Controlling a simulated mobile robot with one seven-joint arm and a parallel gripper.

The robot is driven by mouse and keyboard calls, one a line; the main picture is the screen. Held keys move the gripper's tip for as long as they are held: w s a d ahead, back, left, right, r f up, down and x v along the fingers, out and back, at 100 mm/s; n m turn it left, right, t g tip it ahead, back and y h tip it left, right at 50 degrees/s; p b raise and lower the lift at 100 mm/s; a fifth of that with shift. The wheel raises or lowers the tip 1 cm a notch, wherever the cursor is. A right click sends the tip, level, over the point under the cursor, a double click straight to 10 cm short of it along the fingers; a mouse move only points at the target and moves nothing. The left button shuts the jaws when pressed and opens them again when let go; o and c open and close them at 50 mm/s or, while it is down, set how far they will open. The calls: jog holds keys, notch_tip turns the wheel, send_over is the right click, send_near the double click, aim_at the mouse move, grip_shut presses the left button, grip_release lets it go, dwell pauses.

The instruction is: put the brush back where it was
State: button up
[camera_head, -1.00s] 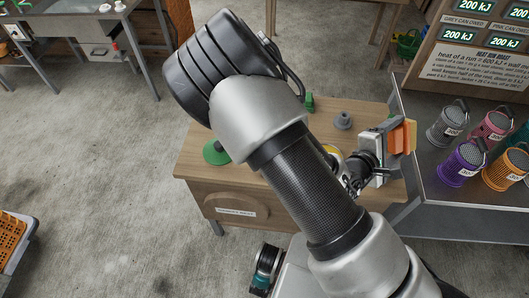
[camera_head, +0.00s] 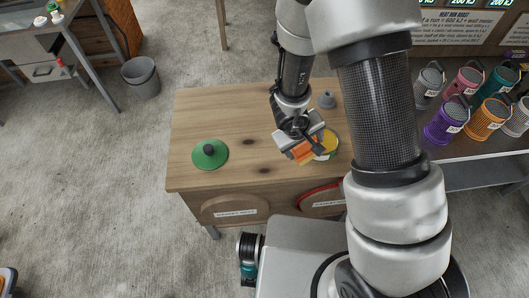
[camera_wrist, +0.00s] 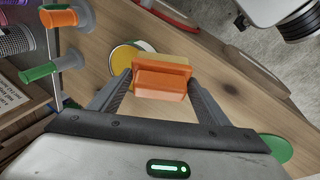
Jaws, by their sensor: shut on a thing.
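The brush is a small orange block with a paler yellow-tan side. In the head view the brush (camera_head: 305,154) is at the end of my gripper (camera_head: 302,146), over the middle of the wooden table (camera_head: 215,115). In the wrist view the brush (camera_wrist: 162,80) is between the two fingers of my gripper (camera_wrist: 160,88), which is shut on it. A yellow round thing with a pale rim lies right beside and partly behind the brush in the head view (camera_head: 327,141), and it also shows in the wrist view (camera_wrist: 122,60). The brush's exact height above the table is unclear.
A green disc with a dark knob (camera_head: 210,154) is on the table's left. A small grey knobbed piece (camera_head: 326,99) is near the back. Several coloured perforated canisters stand on the right bench, including a purple one (camera_head: 444,121). The table's left part is mostly clear.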

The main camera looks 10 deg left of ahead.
jog(key=w+a+r+m+y, duration=0.1)
jog(key=a+r+m+y, duration=0.1)
jog(key=a, duration=0.4)
jog(key=w+a+r+m+y+b, duration=0.1)
jog(key=a+r, duration=0.1)
jog(key=a, duration=0.4)
jog(key=shift+w+r+m+t+y, duration=0.25)
jog(key=shift+w+m+t+y, duration=0.1)
jog(key=shift+m+t+y, duration=0.05)
notch_tip(320, 180, down, 10)
jog(key=b, duration=0.9)
jog(key=shift+r+b, duration=0.1)
jog(key=shift+b, duration=0.25)
jog(key=shift+c, duration=0.4)
jog(key=shift+r, duration=0.15)
jog(key=o, duration=1)
jog(key=p+v, duration=0.8)
jog(key=v, duration=0.4)
jog(key=shift+p, duration=0.35)
